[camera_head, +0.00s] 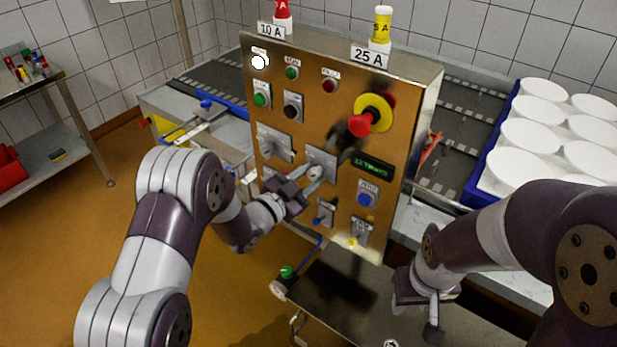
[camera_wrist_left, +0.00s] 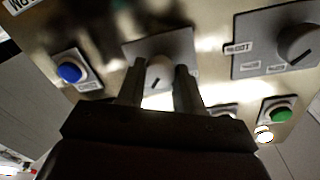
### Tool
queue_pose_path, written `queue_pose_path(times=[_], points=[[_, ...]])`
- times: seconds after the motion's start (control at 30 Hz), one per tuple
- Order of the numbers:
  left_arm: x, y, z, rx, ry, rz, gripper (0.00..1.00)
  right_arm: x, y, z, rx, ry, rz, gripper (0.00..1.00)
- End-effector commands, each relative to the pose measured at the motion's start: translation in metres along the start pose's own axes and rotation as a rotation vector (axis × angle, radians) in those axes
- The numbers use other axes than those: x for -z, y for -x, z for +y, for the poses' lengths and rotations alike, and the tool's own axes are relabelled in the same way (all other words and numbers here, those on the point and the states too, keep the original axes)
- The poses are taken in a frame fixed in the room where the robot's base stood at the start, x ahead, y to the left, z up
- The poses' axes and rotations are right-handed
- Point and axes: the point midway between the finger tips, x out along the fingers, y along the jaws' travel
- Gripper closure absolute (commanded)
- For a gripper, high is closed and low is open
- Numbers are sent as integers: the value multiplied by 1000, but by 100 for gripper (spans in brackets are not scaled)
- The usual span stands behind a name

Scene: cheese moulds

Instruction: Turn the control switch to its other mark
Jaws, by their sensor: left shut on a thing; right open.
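The control switch is a pale round knob on a grey plate (camera_head: 321,157) in the middle of the steel panel. In the left wrist view the knob (camera_wrist_left: 159,72) sits between the two fingers and has a short dark pointer line. The marks around it are not readable. My left gripper (camera_head: 312,180) reaches the panel from the left and is shut on the knob; its fingers (camera_wrist_left: 159,88) hide the knob's sides. My right gripper (camera_head: 418,312) is open and empty, low at the right, away from the panel.
Near the switch are a larger rotary switch (camera_head: 273,143), a red emergency knob (camera_head: 361,125) on a yellow ring, a green display (camera_head: 373,167) and a blue button (camera_head: 366,199). A red and a yellow fuse (camera_head: 382,25) stand on top. White moulds (camera_head: 530,140) fill a blue crate at right.

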Motion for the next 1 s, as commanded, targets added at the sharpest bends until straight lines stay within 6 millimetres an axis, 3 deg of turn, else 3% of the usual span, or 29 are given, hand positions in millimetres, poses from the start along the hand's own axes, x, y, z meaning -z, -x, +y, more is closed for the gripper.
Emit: queue_pose_path(times=[0.37,1.0], points=[[-2,0,1,3,127,10,95,-1,-8,0,0,0,0,57],[-2,0,2,24,715,51,95,-3,-26,0,0,0,0,57]])
